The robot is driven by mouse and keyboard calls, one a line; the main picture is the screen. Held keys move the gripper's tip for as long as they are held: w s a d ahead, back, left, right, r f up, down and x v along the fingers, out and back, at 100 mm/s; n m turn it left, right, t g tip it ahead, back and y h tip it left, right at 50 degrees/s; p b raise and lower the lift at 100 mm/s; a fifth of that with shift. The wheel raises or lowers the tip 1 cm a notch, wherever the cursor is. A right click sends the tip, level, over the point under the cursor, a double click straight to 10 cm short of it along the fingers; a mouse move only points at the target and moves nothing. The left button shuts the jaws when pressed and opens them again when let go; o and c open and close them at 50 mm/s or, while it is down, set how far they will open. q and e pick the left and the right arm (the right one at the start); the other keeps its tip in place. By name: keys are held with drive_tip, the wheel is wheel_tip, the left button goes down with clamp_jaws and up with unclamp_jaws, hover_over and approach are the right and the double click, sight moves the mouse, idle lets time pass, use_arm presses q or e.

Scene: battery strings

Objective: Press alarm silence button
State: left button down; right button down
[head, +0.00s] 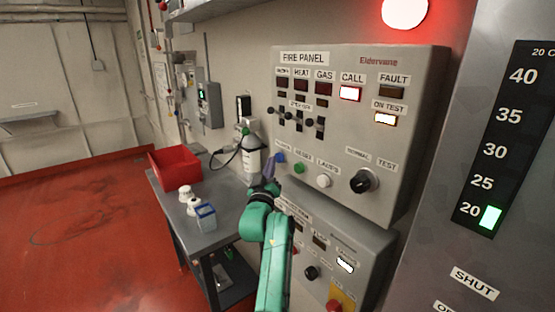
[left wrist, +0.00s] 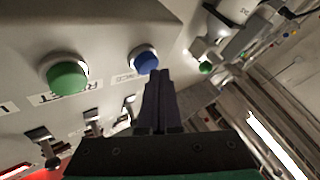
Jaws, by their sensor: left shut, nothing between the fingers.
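The grey fire panel (head: 400,150) hangs on the wall, with a blue button (head: 279,157) at the left of its lower row. The blue button (left wrist: 144,60) also shows in the left wrist view, above a partly hidden label ending in "NCE". My left gripper (head: 271,168) is shut and empty, its tips close beside the blue button. In the left wrist view its dark fingers (left wrist: 158,76) point at the button's lower right edge; I cannot tell whether they touch it. My right gripper is not in view.
A green reset button (head: 299,168), a white lamps button (head: 324,181) and a black knob (head: 363,181) sit to the right. A lower panel (head: 365,245) is below. A table (head: 226,218) at left holds a red bin (head: 175,165). A red light (head: 405,12) glows above.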

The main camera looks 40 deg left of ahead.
use_arm(q)
drive_tip(key=shift+w+d+r, duration=0.1)
drive_tip(key=shift+w+d, duration=0.1)
drive_tip(key=shift+w, duration=0.45)
idle(1.0)
drive_tip(key=shift+s, duration=0.15)
drive_tip(key=shift+s+a, duration=0.3)
drive_tip(key=shift+s, duration=0.55)
drive_tip(key=shift+s+p, duration=0.1)
drive_tip(key=shift+p, duration=0.2)
drive_tip(key=s, duration=0.1)
drive_tip(key=s+a+p, duration=0.1)
drive_tip(key=s, duration=0.2)
drive_tip(key=shift+s+a, duration=0.25)
drive_tip(key=shift+s, duration=0.05)
drive_tip(key=shift+f, duration=0.2)
